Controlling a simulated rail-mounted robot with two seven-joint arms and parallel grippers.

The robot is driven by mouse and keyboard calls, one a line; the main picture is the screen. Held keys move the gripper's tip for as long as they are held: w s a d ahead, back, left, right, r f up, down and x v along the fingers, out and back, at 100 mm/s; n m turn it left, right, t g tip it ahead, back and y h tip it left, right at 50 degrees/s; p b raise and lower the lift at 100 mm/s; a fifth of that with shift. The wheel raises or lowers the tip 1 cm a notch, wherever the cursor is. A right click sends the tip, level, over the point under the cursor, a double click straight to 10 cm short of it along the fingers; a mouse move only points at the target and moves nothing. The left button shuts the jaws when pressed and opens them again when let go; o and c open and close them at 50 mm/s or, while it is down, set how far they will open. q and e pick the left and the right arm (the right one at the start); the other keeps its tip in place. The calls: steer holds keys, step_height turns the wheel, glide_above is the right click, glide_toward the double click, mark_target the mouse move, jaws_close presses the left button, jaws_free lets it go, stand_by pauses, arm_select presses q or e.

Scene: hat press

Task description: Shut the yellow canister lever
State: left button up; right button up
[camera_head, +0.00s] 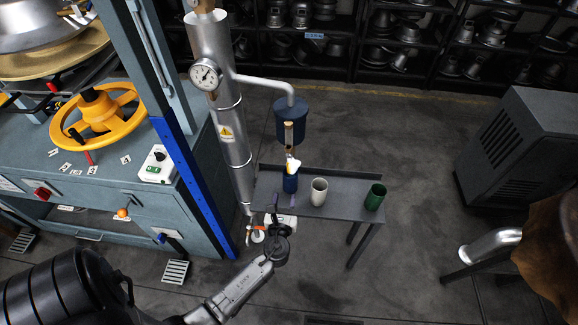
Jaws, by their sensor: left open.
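A dark blue canister (291,121) hangs at the end of a grey pipe, above a narrow grey table. A tan upright piece (289,134) shows on its front. A small yellow and white piece (292,165) shows below it, just above a blue cup (290,184); I cannot tell for certain which part is the lever. My left gripper (281,206) is open, at the table's left front part, below the blue cup in the picture. Nothing shows between its fingers. My right gripper is out of view.
A white cup (319,191) and a green cup (375,197) stand on the table (345,190). A tall silver pipe (225,110) with a gauge (205,75) stands left of the canister.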

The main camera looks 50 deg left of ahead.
mark_target(289, 167)
arm_select(q)
steer(key=b+x, duration=0.1)
steer(key=x, duration=1.2)
steer(key=shift+w+a, duration=0.25)
steer(key=shift+a, duration=0.05)
steer(key=shift+c, duration=0.2)
jaws_close()
